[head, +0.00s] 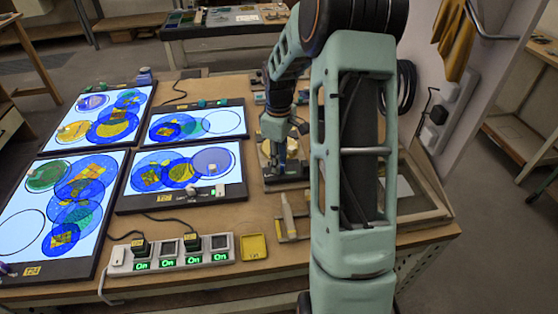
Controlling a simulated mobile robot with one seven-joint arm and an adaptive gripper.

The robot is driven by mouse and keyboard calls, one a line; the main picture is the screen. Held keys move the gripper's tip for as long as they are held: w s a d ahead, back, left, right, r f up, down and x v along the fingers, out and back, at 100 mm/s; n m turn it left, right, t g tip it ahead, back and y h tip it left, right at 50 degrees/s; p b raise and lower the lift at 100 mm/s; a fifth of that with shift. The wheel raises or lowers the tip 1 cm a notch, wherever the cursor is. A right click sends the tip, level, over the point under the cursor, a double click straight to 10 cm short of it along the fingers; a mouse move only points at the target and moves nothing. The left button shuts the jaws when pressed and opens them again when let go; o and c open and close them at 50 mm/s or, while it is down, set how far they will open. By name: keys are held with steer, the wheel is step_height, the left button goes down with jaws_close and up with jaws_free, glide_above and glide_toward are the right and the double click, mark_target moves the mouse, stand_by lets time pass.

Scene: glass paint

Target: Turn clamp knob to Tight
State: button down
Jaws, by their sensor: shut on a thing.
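My gripper (281,158) points down over a dark clamp fixture (287,181) on the wooden workbench, right of the light panels. It is shut at the top of the fixture, on what appears to be the clamp knob. The fingers hide most of the knob, and its setting and any Tight marking are too small to read. A pale yellow round piece (265,148) shows just left of the fingers. My arm covers the area to the right of the fixture.
Several lit panels (190,170) with coloured glass discs fill the left of the workbench (262,208). In front are a pale bottle (287,213), a yellow tray (254,247) and a power strip (170,256) with green "On" displays. A coiled black cable hangs at right.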

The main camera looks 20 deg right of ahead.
stand_by(0.4)
steer(key=c, duration=1.7)
jaws_free()
step_height(320, 180, up, 12)
steer(key=shift+r, duration=0.1)
